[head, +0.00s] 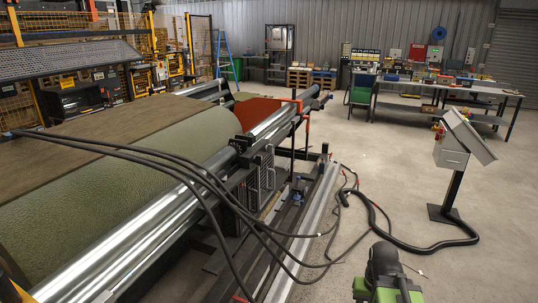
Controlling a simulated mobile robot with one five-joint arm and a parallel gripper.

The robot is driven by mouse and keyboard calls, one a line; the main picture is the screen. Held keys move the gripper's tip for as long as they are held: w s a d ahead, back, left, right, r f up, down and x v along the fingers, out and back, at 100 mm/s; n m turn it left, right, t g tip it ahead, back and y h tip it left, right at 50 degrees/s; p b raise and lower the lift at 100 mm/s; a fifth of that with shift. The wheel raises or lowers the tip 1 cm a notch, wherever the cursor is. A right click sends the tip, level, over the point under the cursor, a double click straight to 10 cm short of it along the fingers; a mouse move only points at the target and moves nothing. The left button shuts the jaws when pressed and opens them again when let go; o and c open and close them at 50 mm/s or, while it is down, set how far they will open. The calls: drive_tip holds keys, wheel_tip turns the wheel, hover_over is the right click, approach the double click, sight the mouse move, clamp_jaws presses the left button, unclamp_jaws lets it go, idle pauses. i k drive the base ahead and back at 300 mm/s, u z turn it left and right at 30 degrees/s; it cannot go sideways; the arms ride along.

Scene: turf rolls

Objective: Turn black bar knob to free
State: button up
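I cannot make out a black bar knob for certain in the head view; it is hidden or too small to tell. A grey control box (451,157) on a black post stands at the right, with a sloped panel and small red and yellow parts on its upper left. The turf machine (262,185) fills the left, with a green turf sheet (110,205) over its bed and long shiny rollers along its edge. No gripper fingers show. A green and black part (388,278) at the bottom edge is cut off, and I cannot tell whether it is mine.
Black hoses (335,235) run from the machine across the floor towards the post's base. Bare concrete floor (360,145) lies between the machine and the post. Workbenches (440,84), a blue stepladder (224,50) and a yellow guard fence (75,52) stand farther back.

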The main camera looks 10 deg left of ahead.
sight(257, 159)
drive_tip(key=u, duration=0.25)
drive_tip(key=i, duration=0.9)
drive_tip(key=u, duration=0.6)
